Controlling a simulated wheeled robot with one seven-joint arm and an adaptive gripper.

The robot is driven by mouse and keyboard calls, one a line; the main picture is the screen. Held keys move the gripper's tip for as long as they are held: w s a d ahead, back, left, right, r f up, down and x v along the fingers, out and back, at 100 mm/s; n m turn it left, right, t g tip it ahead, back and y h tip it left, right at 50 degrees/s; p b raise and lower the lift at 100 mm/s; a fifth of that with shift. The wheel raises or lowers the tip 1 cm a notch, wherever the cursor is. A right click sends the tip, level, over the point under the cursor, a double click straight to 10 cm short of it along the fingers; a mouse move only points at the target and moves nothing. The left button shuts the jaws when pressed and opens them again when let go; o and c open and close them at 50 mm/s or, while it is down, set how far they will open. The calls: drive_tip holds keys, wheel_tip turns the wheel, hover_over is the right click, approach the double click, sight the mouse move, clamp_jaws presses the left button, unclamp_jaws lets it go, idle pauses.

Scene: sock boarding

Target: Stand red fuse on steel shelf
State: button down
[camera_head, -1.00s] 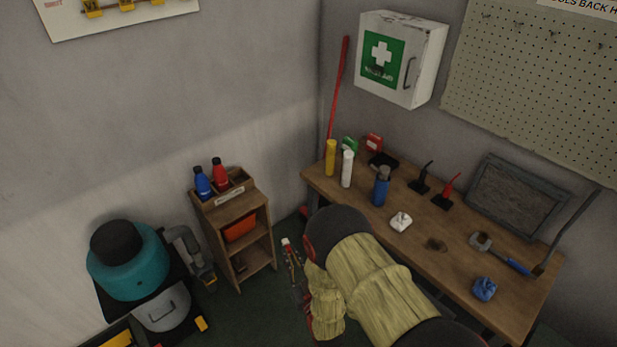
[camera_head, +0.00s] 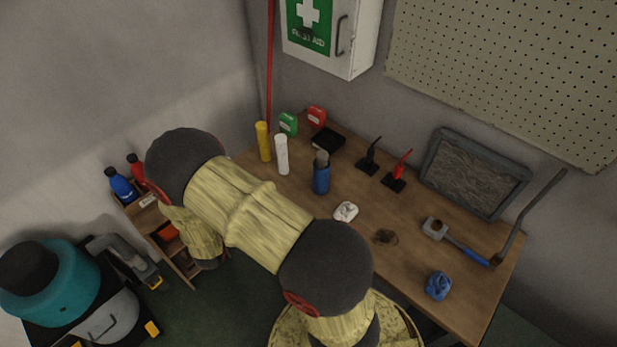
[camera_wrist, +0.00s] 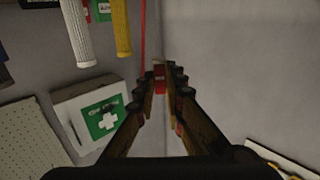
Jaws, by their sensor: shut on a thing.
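In the wrist view, my gripper (camera_wrist: 160,90) is shut on a small red piece, which I take to be the red fuse (camera_wrist: 160,76). Only a small part of it shows between the dark fingers, with a tan bit at its far end. The gripper is in the air, with bare grey wall behind it. In the head view my sleeved arm hides the gripper and what it holds. I cannot make out a steel shelf in either view.
The wooden bench (camera_head: 400,260) holds a yellow cylinder (camera_head: 263,142), a white cylinder (camera_head: 282,155), a blue bottle (camera_head: 321,174) and tools. The first-aid box (camera_head: 350,35) hangs above. A wooden rack (camera_head: 175,245) and a teal container (camera_head: 60,280) stand left.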

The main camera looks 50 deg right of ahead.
drive_tip(key=s+d+m+g+h+b, duration=0.1)
drive_tip(key=s+d+m+g+h, duration=0.3)
drive_tip(key=g, duration=0.3)
drive_tip(key=m+g+b, duration=0.4)
drive_tip(key=g+b, duration=0.1)
hover_over(288, 185)
drive_tip(key=shift+y, duration=0.3)
drive_tip(key=f, duration=1)
drive_tip(key=shift+a, duration=0.3)
drive_tip(key=shift+d+f, duration=0.15)
drive_tip(key=shift+f, duration=0.05)
drive_tip(key=f+b, duration=0.2)
drive_tip(key=f, duration=0.1)
drive_tip(key=shift+d+f, duration=0.2)
drive_tip(key=shift+f, duration=0.1)
drive_tip(key=shift+r, duration=0.1)
